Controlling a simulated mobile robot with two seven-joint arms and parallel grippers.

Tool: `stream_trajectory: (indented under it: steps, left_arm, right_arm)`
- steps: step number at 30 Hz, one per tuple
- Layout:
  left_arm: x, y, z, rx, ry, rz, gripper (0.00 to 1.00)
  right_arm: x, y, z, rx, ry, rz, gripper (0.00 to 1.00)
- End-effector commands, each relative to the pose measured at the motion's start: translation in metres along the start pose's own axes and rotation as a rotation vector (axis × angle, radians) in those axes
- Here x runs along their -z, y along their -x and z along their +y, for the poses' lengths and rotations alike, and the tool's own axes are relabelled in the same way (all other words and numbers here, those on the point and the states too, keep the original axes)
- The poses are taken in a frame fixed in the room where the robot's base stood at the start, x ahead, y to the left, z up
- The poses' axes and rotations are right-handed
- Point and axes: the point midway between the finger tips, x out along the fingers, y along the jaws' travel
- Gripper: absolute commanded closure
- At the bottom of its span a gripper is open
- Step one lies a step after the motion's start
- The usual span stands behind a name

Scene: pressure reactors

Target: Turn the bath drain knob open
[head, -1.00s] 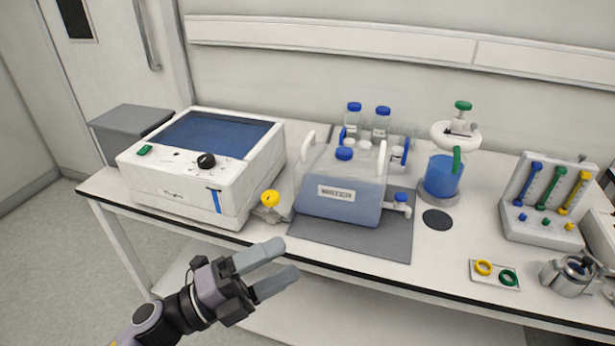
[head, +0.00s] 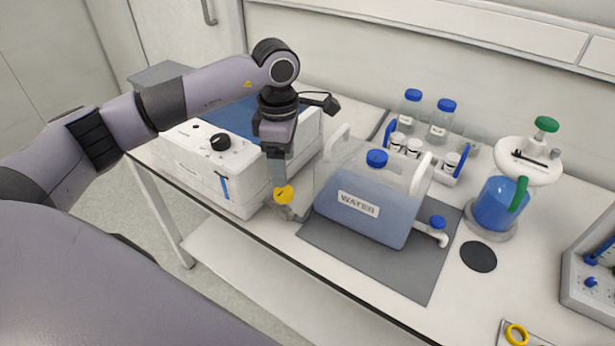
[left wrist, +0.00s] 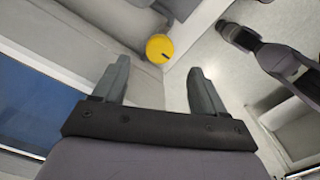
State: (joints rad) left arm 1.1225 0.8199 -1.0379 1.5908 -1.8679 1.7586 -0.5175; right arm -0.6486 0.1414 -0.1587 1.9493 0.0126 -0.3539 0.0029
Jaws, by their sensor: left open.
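The bath drain knob is a yellow round knob (head: 283,194) at the front right corner of the white bath (head: 204,170). My left gripper (head: 277,180) points down just above the knob, and its fingers overlap each other in the head view. The left wrist view shows the yellow knob (left wrist: 159,48) just beyond the gap between the open fingertips (left wrist: 160,68), with nothing held. I cannot tell from these views whether a finger touches the knob. A dark part of my own body shows at the right of the left wrist view; it may be my right gripper (left wrist: 240,38).
A water jug (head: 358,208) with a blue-knobbed tap stands on a grey mat (head: 380,268) right of the knob. Capped bottles (head: 441,121) stand behind it. A blue-filled vessel (head: 497,205) is farther right. The bench's front edge runs close before the knob.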

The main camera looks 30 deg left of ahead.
Motion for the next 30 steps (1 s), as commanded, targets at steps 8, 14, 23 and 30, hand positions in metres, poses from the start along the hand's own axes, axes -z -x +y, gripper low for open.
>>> stream_trajectory:
  steps: [8,14,23,30]
  left_arm:
    - [0.003,-0.033,0.000,0.001,0.001,0.011,0.28]
    - [0.002,-0.060,0.000,0.000,0.001,0.008,0.28]
    - [0.002,-0.070,0.001,-0.003,0.001,0.007,0.28]
    - [0.002,-0.070,0.001,-0.002,0.000,0.006,0.74]
  right_arm:
    - [0.005,0.004,0.000,0.001,0.000,0.000,0.56]
    - [0.007,0.006,-0.001,0.001,0.000,0.000,0.56]
    - [0.008,0.006,-0.001,0.001,-0.001,-0.001,0.56]
    - [0.008,0.006,-0.001,0.001,-0.001,-0.001,0.56]
